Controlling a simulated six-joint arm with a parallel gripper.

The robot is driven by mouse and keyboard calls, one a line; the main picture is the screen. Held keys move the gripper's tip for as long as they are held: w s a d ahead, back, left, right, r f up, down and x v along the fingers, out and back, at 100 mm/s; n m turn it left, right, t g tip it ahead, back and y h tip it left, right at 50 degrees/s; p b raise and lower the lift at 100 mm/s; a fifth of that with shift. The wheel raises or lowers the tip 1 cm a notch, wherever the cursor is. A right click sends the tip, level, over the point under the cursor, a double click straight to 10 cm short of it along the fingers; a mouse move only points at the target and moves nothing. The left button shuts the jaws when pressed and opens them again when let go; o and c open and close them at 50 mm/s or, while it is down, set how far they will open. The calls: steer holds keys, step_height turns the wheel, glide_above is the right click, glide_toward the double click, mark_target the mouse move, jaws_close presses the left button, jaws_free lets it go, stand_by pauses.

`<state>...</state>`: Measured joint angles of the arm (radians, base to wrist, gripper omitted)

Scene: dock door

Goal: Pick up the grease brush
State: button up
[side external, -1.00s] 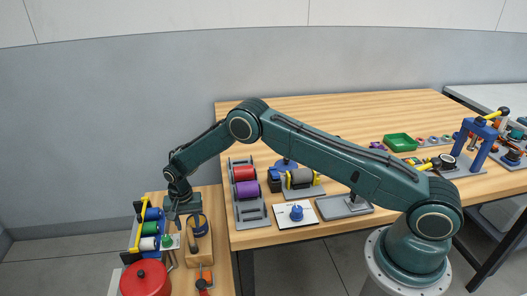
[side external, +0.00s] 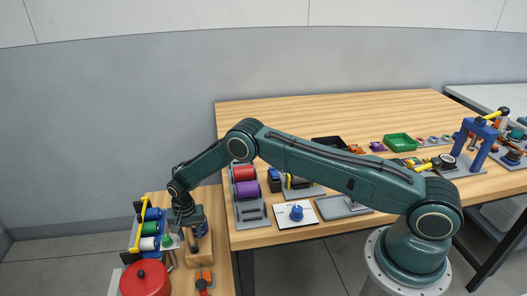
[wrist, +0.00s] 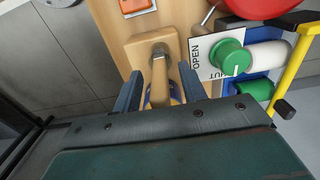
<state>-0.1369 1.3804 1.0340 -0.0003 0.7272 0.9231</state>
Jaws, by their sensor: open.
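What looks like the grease brush has a tan wooden handle (wrist: 159,92) with a greyish end. It extends over a wooden block (wrist: 142,47) in the wrist view, with a blue rounded part partly visible beneath it. My gripper (wrist: 160,72) is open, with one dark blue finger on each side of the handle and visible gaps between. The brush's far end is hidden behind my gripper body. In the side external view, my gripper (side external: 190,236) is low over the wooden block (side external: 200,257) and covers most of the brush.
A valve panel with a green knob (wrist: 230,57) stands close to the right of my gripper in the wrist view. A yellow handle (wrist: 293,72) and a red round tank (side external: 145,279) are nearby. An orange item (side external: 204,280) lies in front of the block.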

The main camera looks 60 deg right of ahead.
stand_by(0.3)
jaws_close()
steer(key=shift+r, duration=0.1)
step_height(320, 180, up, 20)
stand_by(0.9)
stand_by(0.5)
